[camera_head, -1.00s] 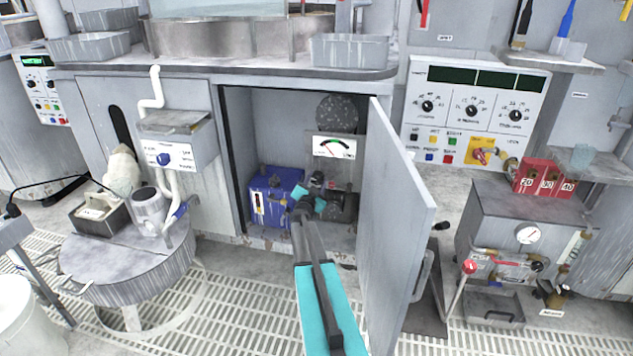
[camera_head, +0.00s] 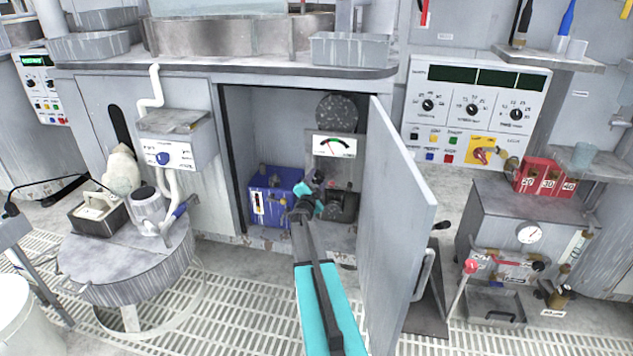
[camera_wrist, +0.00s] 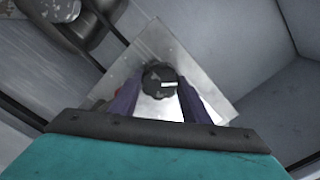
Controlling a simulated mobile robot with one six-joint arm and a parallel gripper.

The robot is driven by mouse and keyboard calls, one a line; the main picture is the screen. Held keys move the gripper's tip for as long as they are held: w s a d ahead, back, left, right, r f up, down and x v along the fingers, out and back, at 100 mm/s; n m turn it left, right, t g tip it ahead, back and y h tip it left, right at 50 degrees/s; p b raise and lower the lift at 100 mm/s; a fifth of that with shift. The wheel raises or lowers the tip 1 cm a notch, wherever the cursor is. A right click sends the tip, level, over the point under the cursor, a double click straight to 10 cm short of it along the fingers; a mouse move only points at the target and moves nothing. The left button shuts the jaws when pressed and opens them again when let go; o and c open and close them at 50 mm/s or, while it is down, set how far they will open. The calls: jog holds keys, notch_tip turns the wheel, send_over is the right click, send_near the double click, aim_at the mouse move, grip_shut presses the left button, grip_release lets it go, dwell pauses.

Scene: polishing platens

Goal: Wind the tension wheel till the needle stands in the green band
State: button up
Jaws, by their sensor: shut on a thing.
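The tension wheel is a small black knob (camera_wrist: 160,78) with a pale mark, on a bright metal plate (camera_wrist: 165,45) in the wrist view. My gripper (camera_wrist: 160,98) has its two dark purple fingers on either side of it, shut on it. In the head view my gripper (camera_head: 319,178) reaches into the open cabinet and covers the wheel. Above it is a white gauge (camera_head: 334,146) with a coloured arc, green in the middle part. Its thin needle is too small to place surely against the green band.
The cabinet's open door (camera_head: 395,230) stands close to the right of my arm. A blue box (camera_head: 272,198) sits inside to the left of my gripper. A dark round disc (camera_head: 337,113) is above the gauge. A round table (camera_head: 125,265) stands at left.

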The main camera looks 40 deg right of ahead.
jog(key=o, duration=0.8)
jog(key=shift+c, duration=0.2)
jog(key=shift+s+a, duration=0.1)
jog(key=shift+a, duration=0.05)
jog(key=p+v, duration=0.2)
jog(key=v, duration=1.1)
jog(key=shift+a, duration=0.25)
jog(key=shift+p, duration=0.3)
